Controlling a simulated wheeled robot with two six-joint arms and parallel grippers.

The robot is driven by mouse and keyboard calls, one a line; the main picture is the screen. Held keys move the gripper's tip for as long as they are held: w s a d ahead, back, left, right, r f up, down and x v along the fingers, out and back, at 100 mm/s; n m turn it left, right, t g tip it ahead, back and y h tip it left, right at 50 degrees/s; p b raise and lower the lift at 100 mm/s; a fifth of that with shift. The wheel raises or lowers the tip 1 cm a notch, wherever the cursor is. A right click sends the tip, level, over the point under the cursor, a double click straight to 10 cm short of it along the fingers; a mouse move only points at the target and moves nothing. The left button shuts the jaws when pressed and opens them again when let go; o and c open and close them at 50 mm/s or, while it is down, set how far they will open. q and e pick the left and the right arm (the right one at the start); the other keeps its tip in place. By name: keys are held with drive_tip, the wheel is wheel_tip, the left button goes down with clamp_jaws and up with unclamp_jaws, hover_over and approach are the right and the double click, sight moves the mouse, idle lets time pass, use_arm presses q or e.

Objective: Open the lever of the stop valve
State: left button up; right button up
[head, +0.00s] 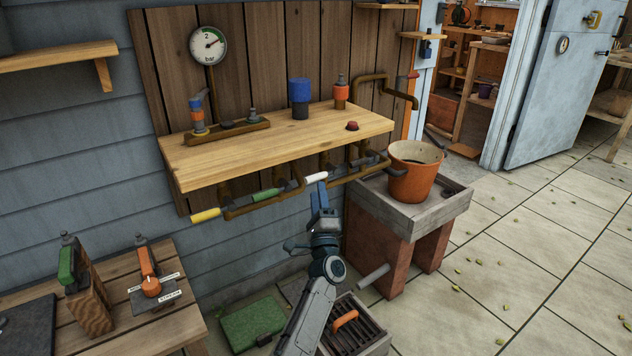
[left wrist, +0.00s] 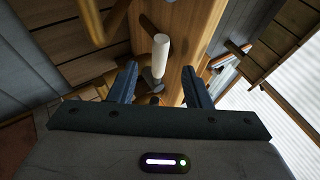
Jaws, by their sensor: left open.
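A pipe runs under the wooden shelf and carries several levers. The white lever (head: 316,178) is on its right part, the green lever (head: 266,195) further left and the yellow lever (head: 205,215) at the left end. I cannot tell by a label which is the stop valve's. My left gripper (head: 322,194) is open, just below and in front of the white lever. In the left wrist view, the white lever (left wrist: 160,50) stands between the spread fingers of the left gripper (left wrist: 160,72), apparently not gripped. My right gripper is not in view.
The wooden shelf (head: 270,146) is just above the levers. A terracotta pot (head: 414,172) stands in a stone sink (head: 440,206) to the right. A crate with an orange handle (head: 345,319) and a green box (head: 252,322) are on the floor. The tiled floor at right is mostly clear.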

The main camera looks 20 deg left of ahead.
sight(316, 177)
use_arm(q)
drive_tip(key=b+x, duration=0.1)
drive_tip(key=x, duration=0.5)
drive_tip(key=shift+w, duration=0.1)
drive_tip(key=shift+c, duration=0.4)
clamp_jaws()
